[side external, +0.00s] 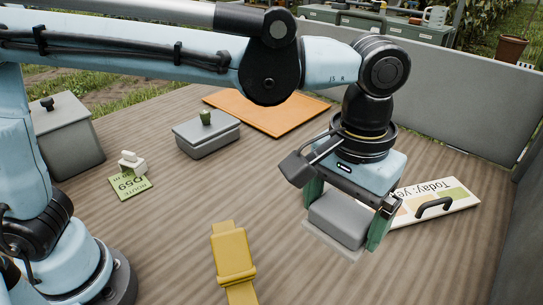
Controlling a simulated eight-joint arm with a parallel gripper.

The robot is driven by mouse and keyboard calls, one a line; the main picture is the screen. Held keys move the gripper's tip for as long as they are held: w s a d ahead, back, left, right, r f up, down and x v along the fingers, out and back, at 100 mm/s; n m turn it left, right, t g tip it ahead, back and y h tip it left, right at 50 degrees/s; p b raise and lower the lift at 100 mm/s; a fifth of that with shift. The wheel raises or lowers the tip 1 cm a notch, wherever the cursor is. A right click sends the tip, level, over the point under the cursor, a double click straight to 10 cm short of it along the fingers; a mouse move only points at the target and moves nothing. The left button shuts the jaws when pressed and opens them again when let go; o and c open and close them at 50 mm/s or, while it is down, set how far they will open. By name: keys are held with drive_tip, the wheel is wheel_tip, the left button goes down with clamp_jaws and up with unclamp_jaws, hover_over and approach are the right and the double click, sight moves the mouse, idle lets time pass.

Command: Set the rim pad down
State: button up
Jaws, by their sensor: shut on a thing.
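My gripper (344,212) is at the right of the middle, pointing down, with its green fingers on both sides of a grey block. The gripper is shut on this block, which I take to be the rim pad (338,222). The pad has a smooth grey body and a thinner, paler plate along its bottom. It looks about level. I cannot tell whether its underside touches the wooden deck (400,265) or hangs just above it. The top of the pad is partly hidden by my gripper.
A "Today" board (462,197) with a black handle lies just right of my gripper. A yellow piece (233,258) lies at front centre. A lidded grey box (206,137), an orange mat (262,112), a green card (130,186) and a grey bin (68,135) stand farther back. Grey walls (440,105) edge the deck.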

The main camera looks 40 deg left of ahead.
drive_tip(key=w+a+n, duration=0.3)
drive_tip(key=w+a, duration=0.2)
drive_tip(key=a, duration=0.5)
drive_tip(key=w+a+n, duration=0.3)
drive_tip(key=w+a, duration=0.1)
drive_tip(key=a, duration=0.5)
drive_tip(key=w+a+n, duration=0.3)
drive_tip(key=w+a, duration=0.2)
drive_tip(key=a, duration=0.5)
drive_tip(key=s+a+n, duration=0.3)
drive_tip(key=s+a, duration=0.1)
drive_tip(key=a, duration=0.7)
drive_tip(key=s+a+n, duration=0.3)
drive_tip(key=s+a, duration=0.1)
drive_tip(key=a, duration=0.6)
drive_tip(key=s+a+n, duration=0.3)
drive_tip(key=a, duration=0.8)
drive_tip(key=s+a+f, duration=0.1)
drive_tip(key=a+f, duration=0.2)
drive_tip(key=f, duration=0.1)
drive_tip(key=s+a+f, duration=0.2)
drive_tip(key=a+f, duration=0.1)
drive_tip(key=f, duration=0.1)
drive_tip(key=s+a+f, duration=0.2)
drive_tip(key=a+f, duration=0.2)
drive_tip(key=shift+f, duration=2.05)
drive_tip(key=shift+f, duration=0.1)
